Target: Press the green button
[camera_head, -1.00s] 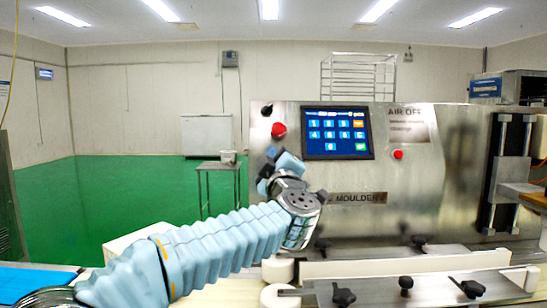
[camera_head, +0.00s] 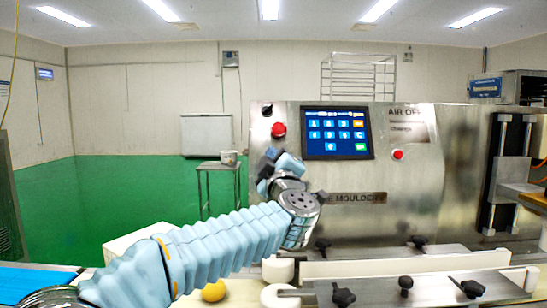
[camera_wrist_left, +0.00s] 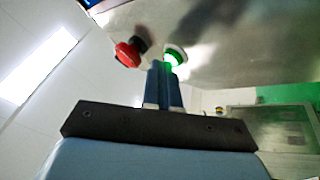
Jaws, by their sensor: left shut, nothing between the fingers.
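The green button (camera_wrist_left: 176,54) glows green in a pale ring on the steel machine face in the left wrist view. My left gripper (camera_wrist_left: 162,70) is shut and empty, its blue fingertips at the button's lower edge. They overlap the button in the picture; I cannot tell whether they touch it. In the head view my left gripper (camera_head: 272,163) is at the left part of the machine front and hides the green button. My right gripper is not in view.
A red button (camera_head: 278,130) sits just above my gripper, with a black knob above it; it also shows in the wrist view (camera_wrist_left: 130,52). A touchscreen (camera_head: 337,133) and another red button (camera_head: 398,155) are to the right. A yellow ball (camera_head: 213,291) lies below my arm.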

